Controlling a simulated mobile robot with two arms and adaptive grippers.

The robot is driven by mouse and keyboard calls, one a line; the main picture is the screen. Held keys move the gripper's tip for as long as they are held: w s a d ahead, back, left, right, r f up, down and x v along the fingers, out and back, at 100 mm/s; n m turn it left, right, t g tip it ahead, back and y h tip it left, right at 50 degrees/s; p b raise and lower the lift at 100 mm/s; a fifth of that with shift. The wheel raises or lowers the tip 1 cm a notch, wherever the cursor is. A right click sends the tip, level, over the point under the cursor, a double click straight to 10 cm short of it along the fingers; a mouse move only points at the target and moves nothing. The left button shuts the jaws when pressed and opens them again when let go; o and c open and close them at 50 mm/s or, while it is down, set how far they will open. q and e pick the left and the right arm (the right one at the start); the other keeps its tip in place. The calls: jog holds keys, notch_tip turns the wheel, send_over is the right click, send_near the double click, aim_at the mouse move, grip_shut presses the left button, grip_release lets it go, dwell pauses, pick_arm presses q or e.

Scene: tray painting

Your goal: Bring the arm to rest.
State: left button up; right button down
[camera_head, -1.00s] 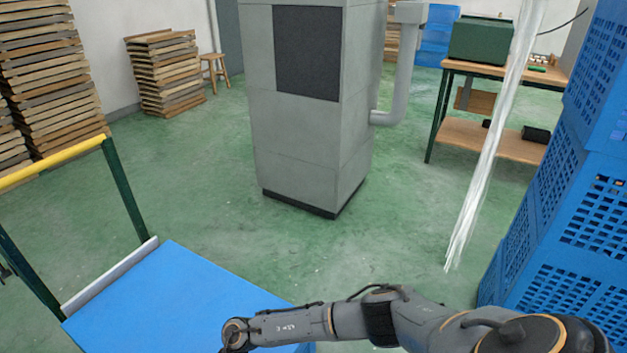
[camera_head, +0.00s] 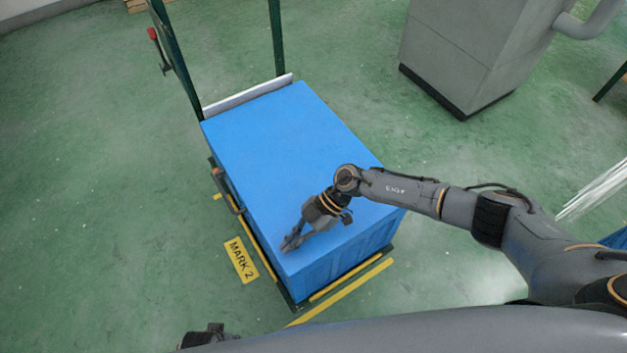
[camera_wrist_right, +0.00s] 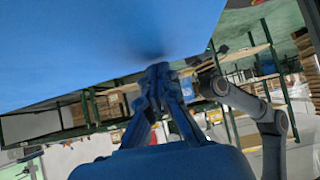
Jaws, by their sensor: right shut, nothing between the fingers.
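My right arm (camera_head: 400,190) reaches from the right over a blue box-like load (camera_head: 270,125) with a flat top. My right gripper (camera_head: 291,244) is over the near left corner of that top, shut and empty. In the right wrist view the closed fingertips (camera_wrist_right: 158,70) are close to the blue surface (camera_wrist_right: 90,45), with a dark shadow beside them. I cannot tell whether they touch it. A dark part (camera_head: 205,337) at the bottom edge of the head view may be my left gripper; its jaws cannot be made out.
The load stands on a cart with dark green posts (camera_head: 277,38) and a red-tipped lever (camera_head: 153,35). Yellow floor lines and a "MARK 2" label (camera_head: 241,260) lie beside it. A grey cabinet (camera_head: 470,50) stands at the back right. The green floor to the left is clear.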

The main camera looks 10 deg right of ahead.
jog(key=v, duration=0.9)
jog(key=shift+r, duration=0.6)
